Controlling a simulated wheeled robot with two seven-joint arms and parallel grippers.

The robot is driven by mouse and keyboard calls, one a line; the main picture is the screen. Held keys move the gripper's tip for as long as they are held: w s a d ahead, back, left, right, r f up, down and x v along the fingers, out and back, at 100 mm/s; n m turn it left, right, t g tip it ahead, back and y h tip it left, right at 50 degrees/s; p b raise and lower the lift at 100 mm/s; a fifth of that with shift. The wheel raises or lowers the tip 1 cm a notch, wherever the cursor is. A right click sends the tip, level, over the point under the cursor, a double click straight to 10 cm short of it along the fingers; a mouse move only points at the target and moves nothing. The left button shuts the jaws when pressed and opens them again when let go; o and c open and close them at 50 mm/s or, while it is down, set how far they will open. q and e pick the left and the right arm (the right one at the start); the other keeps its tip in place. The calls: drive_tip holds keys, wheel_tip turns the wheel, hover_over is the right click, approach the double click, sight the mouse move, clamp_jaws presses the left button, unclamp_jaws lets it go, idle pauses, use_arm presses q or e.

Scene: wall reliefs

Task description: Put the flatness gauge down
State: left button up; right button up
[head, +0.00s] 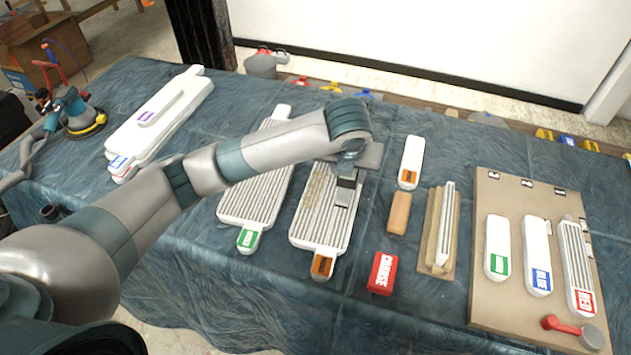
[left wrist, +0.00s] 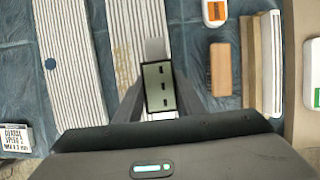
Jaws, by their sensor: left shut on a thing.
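My left gripper (head: 345,183) reaches over the table from the left. It is shut on the flatness gauge (head: 341,198), a small grey block. In the left wrist view the gauge (left wrist: 159,88) shows a pale greenish face with dark marks between the two fingers. It is over the ribbed white panel with the orange label (head: 312,225), near that panel's right side. I cannot tell whether the gauge touches the panel. My right gripper is not in view.
Right of the panel lie a white bar (head: 411,160), an orange-brown block (head: 399,212), a red box (head: 382,273) and a wooden stand (head: 428,240). A tan board (head: 515,300) with labelled pieces is farther right. A green-labelled ribbed panel (head: 245,195) is left. Bare cloth (head: 340,305) shows in front.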

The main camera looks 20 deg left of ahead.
use_arm(q)
drive_tip(key=w+a+f+p, duration=0.1)
drive_tip(key=a+f, duration=0.1)
drive_tip(key=a, duration=0.1)
drive_tip(key=w+a+f+p, duration=0.1)
drive_tip(key=w+a+f, duration=0.1)
drive_tip(key=a, duration=0.1)
drive_tip(key=w+a+f, duration=0.1)
drive_tip(key=a+f, duration=0.1)
drive_tip(key=a, duration=0.1)
drive_tip(key=shift+w+a+f+p, duration=0.1)
drive_tip(key=shift+w+a+p, duration=0.05)
drive_tip(key=shift+a+p, duration=0.25)
drive_tip(key=shift+d, duration=0.1)
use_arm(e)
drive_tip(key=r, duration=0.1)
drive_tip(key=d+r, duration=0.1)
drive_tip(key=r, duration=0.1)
use_arm(q)
drive_tip(key=shift+f, duration=0.1)
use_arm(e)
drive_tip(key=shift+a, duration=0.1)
use_arm(q)
drive_tip(key=shift+f, duration=0.25)
wheel_tip(320, 180, down, 3)
drive_tip(key=shift+r+p, duration=0.1)
drive_tip(key=shift+p, duration=0.6)
drive_tip(key=shift+f, duration=0.25)
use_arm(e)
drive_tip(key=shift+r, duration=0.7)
